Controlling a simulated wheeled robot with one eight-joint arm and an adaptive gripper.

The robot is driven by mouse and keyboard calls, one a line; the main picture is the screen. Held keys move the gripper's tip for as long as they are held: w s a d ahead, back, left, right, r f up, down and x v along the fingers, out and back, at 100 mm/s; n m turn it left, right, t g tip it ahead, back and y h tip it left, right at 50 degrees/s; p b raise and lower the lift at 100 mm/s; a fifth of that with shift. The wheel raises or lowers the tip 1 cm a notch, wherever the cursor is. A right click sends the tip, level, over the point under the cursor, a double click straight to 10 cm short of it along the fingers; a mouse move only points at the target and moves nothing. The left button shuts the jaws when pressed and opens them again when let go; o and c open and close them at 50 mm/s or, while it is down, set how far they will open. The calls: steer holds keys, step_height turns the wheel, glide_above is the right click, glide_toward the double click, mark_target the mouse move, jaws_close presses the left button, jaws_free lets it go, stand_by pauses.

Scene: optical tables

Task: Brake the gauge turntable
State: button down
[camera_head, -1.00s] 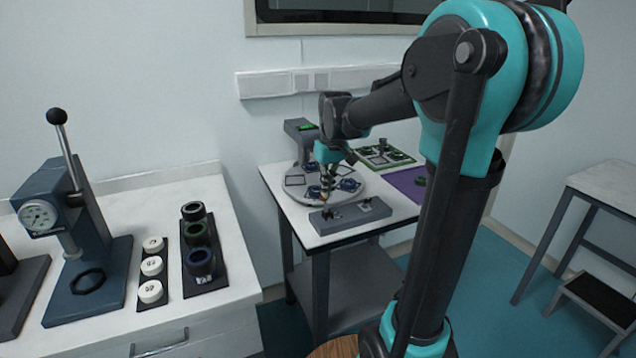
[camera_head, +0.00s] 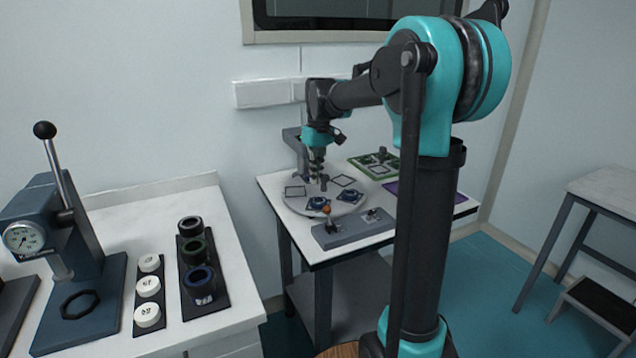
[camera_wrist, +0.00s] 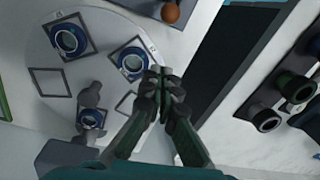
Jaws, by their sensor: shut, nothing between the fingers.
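The gauge turntable, a pale round disc (camera_head: 296,205), lies on the white table in the middle of the head view; it fills the left of the wrist view (camera_wrist: 50,100). It carries blue ring-shaped parts (camera_wrist: 70,39) and empty square outlines (camera_wrist: 48,82). A grey control box (camera_head: 345,234) stands at the table's front edge, with an orange-knobbed lever (camera_head: 327,211) near its left end. The orange knob shows at the top of the wrist view (camera_wrist: 171,13). My gripper (camera_head: 322,185) points down over the turntable, shut and empty; its fingertips (camera_wrist: 166,75) meet near the disc's edge.
A grey post instrument (camera_head: 292,140) stands behind the turntable. A green board (camera_head: 368,163) and a purple mat (camera_head: 392,187) lie to the right. A left bench holds a lever press (camera_head: 60,240), white labelled discs (camera_head: 148,286) and dark rings (camera_head: 196,252).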

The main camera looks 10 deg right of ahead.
mark_target(328, 215)
steer(key=f, duration=0.8)
steer(key=shift+s+a+f, duration=0.1)
steer(key=shift+a+f, duration=0.1)
steer(key=shift+a, duration=0.05)
steer(key=shift+s+d+r, duration=0.25)
steer(key=shift+s+d, duration=0.05)
steer(key=shift+s, duration=0.25)
steer(key=shift+s+d+r, duration=0.2)
steer(key=shift+s+d, duration=0.15)
steer(key=shift+s, duration=0.2)
steer(key=shift+s+d+r, duration=0.25)
steer(key=shift+s+d, duration=0.05)
steer(key=shift+s, duration=0.25)
steer(key=shift+s+r+t, duration=0.15)
steer(key=shift+s+t, duration=0.05)
steer(key=shift+t, duration=0.1)
